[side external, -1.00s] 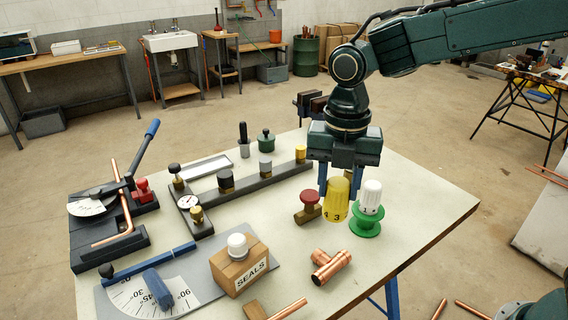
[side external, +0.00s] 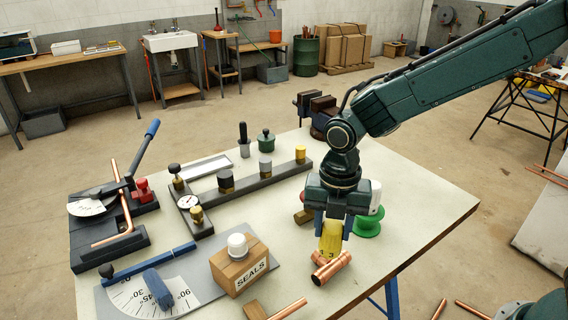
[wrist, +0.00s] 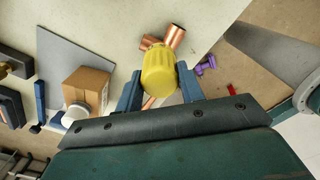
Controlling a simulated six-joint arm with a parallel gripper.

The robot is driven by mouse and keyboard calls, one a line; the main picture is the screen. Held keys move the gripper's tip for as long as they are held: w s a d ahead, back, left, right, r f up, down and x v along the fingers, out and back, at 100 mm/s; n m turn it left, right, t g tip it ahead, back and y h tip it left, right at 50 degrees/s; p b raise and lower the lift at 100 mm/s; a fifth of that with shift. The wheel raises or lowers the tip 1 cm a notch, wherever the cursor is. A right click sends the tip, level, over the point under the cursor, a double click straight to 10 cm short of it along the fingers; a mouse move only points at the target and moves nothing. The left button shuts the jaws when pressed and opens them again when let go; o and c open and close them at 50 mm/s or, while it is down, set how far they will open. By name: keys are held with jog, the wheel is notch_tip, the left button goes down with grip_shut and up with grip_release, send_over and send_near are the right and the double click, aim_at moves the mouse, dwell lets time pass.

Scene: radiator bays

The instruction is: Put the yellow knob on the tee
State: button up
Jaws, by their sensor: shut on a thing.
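The yellow knob (side external: 331,236) is held between the blue fingers of my gripper (side external: 333,228), with numbers on its side. It also shows in the wrist view (wrist: 159,72), between the two fingers (wrist: 158,88). The copper tee (side external: 330,267) lies on the bench directly below the knob in the side view. In the wrist view the tee (wrist: 173,37) shows partly behind the knob. I cannot tell whether the knob touches the tee.
A green spool (side external: 368,226) with a white knob (side external: 376,196) stands right behind my gripper. A SEALS box (side external: 240,268) with a white knob (side external: 238,246) is to the left. A brass valve (side external: 303,216) is partly hidden. Bare bench lies at the right.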

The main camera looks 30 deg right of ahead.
aim_at(334, 224)
jog(key=shift+f, duration=1.05)
jog(key=shift+f, duration=0.2)
jog(key=o, duration=1)
jog(key=shift+o, duration=0.2)
jog(key=shift+r, duration=0.15)
notch_tip(334, 224, up, 12)
jog(key=shift+r, duration=0.1)
